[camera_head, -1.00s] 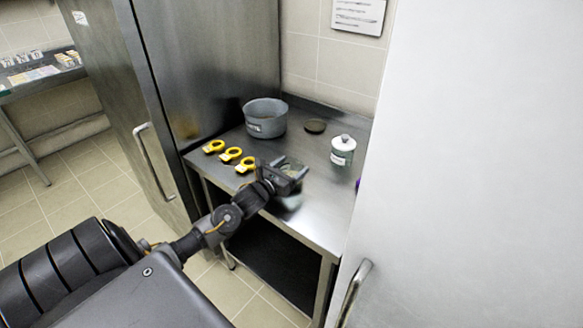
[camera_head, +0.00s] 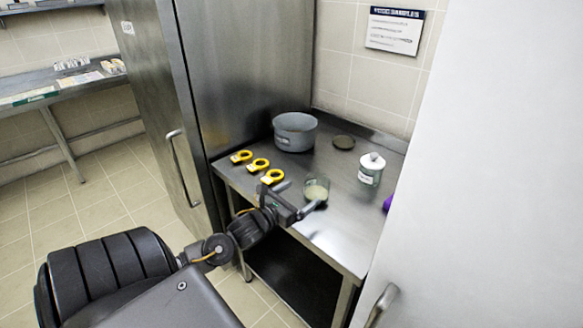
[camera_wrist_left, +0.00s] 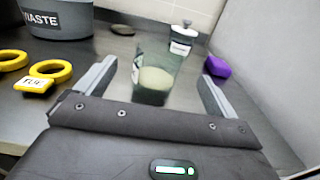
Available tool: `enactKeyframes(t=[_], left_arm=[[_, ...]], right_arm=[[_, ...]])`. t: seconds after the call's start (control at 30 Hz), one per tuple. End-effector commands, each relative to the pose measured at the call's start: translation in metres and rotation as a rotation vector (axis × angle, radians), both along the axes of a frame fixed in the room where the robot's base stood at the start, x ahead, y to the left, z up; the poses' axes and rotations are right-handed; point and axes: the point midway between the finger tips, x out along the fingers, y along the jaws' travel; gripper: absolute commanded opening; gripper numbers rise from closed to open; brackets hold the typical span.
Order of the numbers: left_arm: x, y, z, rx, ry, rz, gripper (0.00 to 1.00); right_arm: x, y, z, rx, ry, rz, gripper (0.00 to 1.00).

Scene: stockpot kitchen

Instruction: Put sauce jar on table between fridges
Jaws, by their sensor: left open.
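A clear glass jar with pale contents (camera_head: 316,189), which I take as the sauce jar, stands upright on the steel table (camera_head: 335,226) between the two fridges, near its front edge. My left gripper (camera_head: 304,204) is open just in front of it. In the left wrist view the jar (camera_wrist_left: 154,80) stands ahead, roughly between the spread fingers, with gaps visible on both sides. A white-lidded jar with a label (camera_head: 371,169) stands farther back on the right. My right gripper is not in view.
A grey pot (camera_head: 295,132) and a dark round lid (camera_head: 343,142) are at the back. Several yellow rings (camera_head: 258,164) lie along the left edge. A purple thing (camera_wrist_left: 217,66) is at the right. The steel fridge (camera_head: 245,70) and the white fridge (camera_head: 480,170) flank the table.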

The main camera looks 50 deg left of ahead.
Motion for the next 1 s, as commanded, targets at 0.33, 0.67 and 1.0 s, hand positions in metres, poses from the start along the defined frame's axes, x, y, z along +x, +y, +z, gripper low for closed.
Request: enactKeyframes(t=[0.33,0.67,1.0], left_arm=[[-0.032,0.000,0.001,0.001,-0.001,0.000,0.94],[-0.033,0.000,0.001,0.001,-0.001,0.000,0.94],[-0.033,0.000,0.001,0.000,-0.001,0.001,0.94]], right_arm=[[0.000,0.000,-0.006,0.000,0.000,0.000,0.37],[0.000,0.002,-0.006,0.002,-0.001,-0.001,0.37],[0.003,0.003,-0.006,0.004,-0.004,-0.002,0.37]])
